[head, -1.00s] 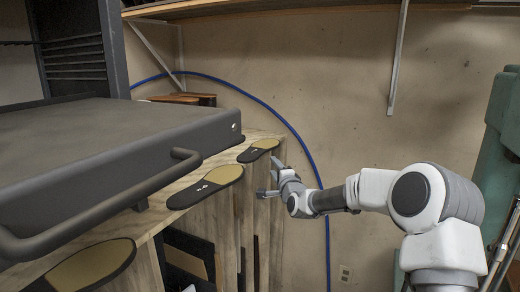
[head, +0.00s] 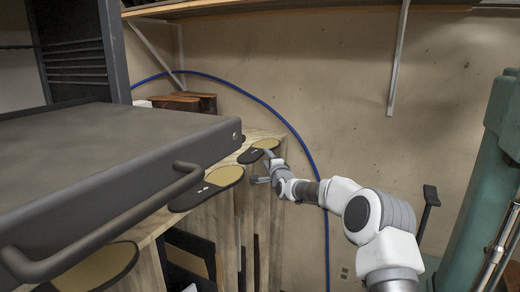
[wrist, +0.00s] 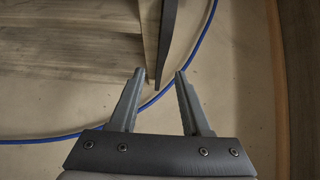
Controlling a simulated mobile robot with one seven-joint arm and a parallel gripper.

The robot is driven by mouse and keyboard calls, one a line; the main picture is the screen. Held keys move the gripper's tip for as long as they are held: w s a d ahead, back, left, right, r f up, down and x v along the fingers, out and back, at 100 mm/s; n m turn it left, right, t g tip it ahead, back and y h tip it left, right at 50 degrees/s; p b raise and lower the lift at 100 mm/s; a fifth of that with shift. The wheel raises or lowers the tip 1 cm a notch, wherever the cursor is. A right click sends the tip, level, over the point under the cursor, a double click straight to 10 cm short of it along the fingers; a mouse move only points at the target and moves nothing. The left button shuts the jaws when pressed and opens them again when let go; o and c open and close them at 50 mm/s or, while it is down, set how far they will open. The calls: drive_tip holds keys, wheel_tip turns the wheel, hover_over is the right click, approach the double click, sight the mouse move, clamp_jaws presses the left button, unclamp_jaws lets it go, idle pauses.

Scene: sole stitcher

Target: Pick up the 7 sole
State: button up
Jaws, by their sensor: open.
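Three dark soles with tan pads lie along the wooden table's edge. The far sole (head: 259,150) is at the table's far corner, the middle sole (head: 208,187) is nearer, and the near sole (head: 97,268) is partly cut off by the frame and partly behind the handle. The far and middle soles carry small white marks, too small to read, so I cannot tell which is the 7 sole. My gripper (head: 264,168) is open and empty beside the table edge, close to the far sole.
A large dark machine shelf with a handle (head: 120,200) overhangs the wooden table (head: 262,135) at left. A blue hose (head: 291,130) runs along the wall. Green machinery (head: 485,190) stands at right.

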sight(259, 150)
drive_tip(key=shift+x, duration=1.05)
clamp_jaws()
idle(0.8)
